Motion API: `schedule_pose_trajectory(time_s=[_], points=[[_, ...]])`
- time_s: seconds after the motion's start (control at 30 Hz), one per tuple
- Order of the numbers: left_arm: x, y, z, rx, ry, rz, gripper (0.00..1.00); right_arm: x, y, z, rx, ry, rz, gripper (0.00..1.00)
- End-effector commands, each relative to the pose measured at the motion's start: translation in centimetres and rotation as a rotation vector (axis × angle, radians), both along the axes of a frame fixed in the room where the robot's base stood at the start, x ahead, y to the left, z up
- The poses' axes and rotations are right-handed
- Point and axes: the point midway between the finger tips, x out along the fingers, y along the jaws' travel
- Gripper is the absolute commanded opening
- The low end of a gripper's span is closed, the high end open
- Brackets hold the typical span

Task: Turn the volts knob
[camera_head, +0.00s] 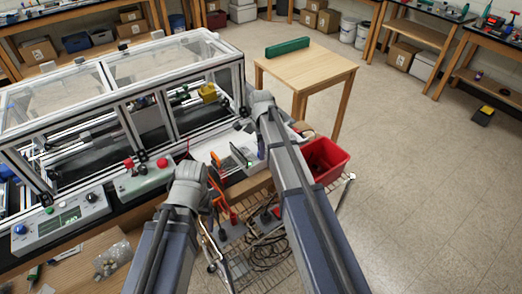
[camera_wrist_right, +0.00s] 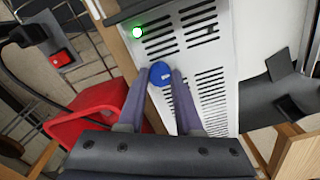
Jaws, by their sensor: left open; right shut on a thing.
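A round blue knob (camera_wrist_right: 160,73) with a small white mark shows in the right wrist view, in front of a white vented panel (camera_wrist_right: 207,18). I cannot read any label on it, so the picture does not confirm that it is the volts knob. My right gripper (camera_wrist_right: 164,78) is shut on this knob, with one finger on each side. In the head view my right gripper (camera_head: 262,104) is at the right end of the framed machine, and its arm hides the knob. My left gripper (camera_head: 190,170) is open at the bench's front; its fingertips are hard to make out.
A green light (camera_wrist_right: 137,32) glows near the knob. A red bin (camera_head: 325,160) stands right of my right arm, and a wire cart (camera_head: 262,262) with cables lies below. A control box (camera_head: 62,220) sits at left.

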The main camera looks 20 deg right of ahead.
Motion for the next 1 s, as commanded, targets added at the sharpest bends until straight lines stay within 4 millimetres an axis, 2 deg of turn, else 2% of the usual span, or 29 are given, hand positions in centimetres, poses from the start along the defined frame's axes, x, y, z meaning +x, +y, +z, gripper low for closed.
schedule_pose_trajectory(time_s=[1.0], points=[[0.0, 0.0, 0.0, 0.0, 0.0, 0.0, 0.71, 0.08, 0.05, 0.0, 0.0, 0.0, 0.964, 0.0]])
